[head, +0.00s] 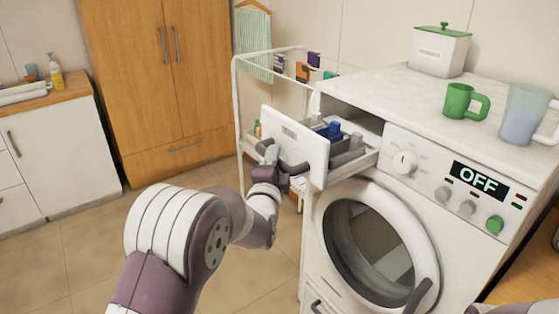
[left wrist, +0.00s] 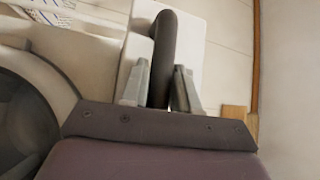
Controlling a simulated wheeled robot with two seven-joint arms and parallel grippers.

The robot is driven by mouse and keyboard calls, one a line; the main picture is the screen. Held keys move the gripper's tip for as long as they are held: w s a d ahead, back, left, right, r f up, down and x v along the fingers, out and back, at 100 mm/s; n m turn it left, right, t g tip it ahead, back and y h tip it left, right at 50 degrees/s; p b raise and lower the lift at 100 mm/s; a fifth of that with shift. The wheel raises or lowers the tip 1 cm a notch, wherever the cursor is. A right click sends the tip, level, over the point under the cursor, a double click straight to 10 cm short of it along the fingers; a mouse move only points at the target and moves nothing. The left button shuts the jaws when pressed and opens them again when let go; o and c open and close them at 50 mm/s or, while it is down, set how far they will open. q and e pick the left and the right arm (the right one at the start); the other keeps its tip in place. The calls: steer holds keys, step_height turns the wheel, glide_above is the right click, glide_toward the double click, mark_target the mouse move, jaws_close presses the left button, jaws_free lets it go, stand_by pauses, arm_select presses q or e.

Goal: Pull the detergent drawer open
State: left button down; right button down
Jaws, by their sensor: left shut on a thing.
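The white detergent drawer (head: 294,137) stands pulled out from the upper left of the washing machine (head: 443,185). Its compartments show behind the front panel, with a blue part (head: 334,130) inside. My left gripper (head: 272,160) is at the drawer's front and shut on the dark drawer handle (head: 293,167). In the left wrist view the handle (left wrist: 164,60) runs between the two grey fingers (left wrist: 158,90). Part of the handle is hidden by the gripper. My right gripper is not in view; only a bit of my right arm shows at the lower right edge.
A green mug (head: 458,101), a clear jug (head: 521,113) and a white box with a green lid (head: 438,51) stand on the machine's top. A white rack (head: 237,95) stands behind the drawer. The tiled floor to the left is clear.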

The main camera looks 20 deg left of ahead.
arm_select(q)
steer(key=shift+s, duration=0.1)
steer(key=c, duration=0.9)
jaws_free()
steer(key=s, duration=0.4)
steer(key=s+d+f+b, duration=0.1)
steer(key=s, duration=0.3)
steer(key=s+b, duration=0.1)
steer(key=s, duration=0.3)
steer(key=shift+s+d+f, duration=0.2)
steer(key=shift+d+f, duration=0.1)
steer(key=shift+f, duration=0.1)
